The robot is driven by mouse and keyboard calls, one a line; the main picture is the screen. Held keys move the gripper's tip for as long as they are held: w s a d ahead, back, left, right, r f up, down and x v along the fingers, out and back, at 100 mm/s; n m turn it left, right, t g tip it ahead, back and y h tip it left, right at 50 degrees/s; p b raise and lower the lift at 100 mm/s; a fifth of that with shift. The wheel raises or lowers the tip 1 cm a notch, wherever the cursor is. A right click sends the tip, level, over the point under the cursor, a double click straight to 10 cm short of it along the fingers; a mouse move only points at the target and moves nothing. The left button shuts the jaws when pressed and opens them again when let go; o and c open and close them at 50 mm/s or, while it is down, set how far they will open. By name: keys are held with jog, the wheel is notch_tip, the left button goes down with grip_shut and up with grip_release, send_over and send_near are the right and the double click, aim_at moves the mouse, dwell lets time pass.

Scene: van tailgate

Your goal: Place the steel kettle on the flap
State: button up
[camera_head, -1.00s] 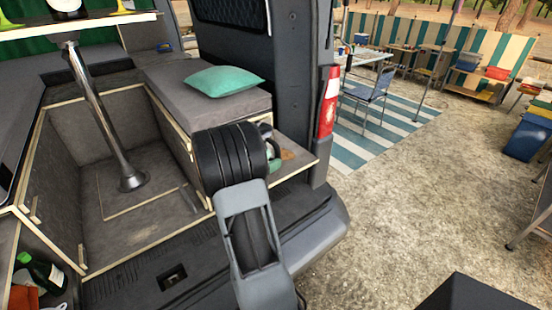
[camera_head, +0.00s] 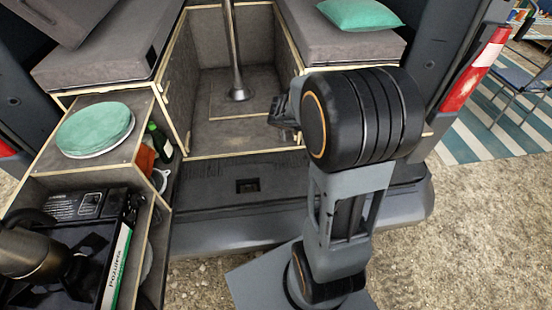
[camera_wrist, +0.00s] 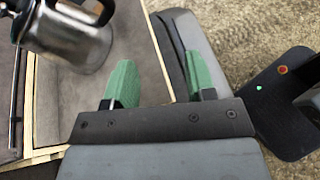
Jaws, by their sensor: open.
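The steel kettle (camera_wrist: 72,38), with a black handle, shows at the upper left of the wrist view, cut off by the frame edge. It appears to stand on the grey, wood-edged flap (camera_wrist: 128,50). My gripper (camera_wrist: 156,66) has its two green fingers spread wide with nothing between them. The kettle is apart from the fingers, to their left. In the head view my arm's black wrist hides the kettle and most of the flap; only a strip of the flap (camera_head: 428,131) shows at its right. The fingers are hidden there too.
A green bottle (camera_head: 158,141) stands in an open compartment. The bench with a teal pillow (camera_head: 358,14) is behind my wrist.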

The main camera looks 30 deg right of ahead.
jog(key=s+a+m+t+y, duration=0.2)
jog(key=a+m+t+y, duration=0.6)
jog(key=a, duration=1.5)
jog(key=m+y, duration=0.1)
jog(key=y, duration=0.3)
jog(key=shift+r+t, duration=0.3)
jog(key=shift+t, duration=0.1)
jog(key=shift+s+d, duration=0.1)
jog(key=shift+c, duration=0.8)
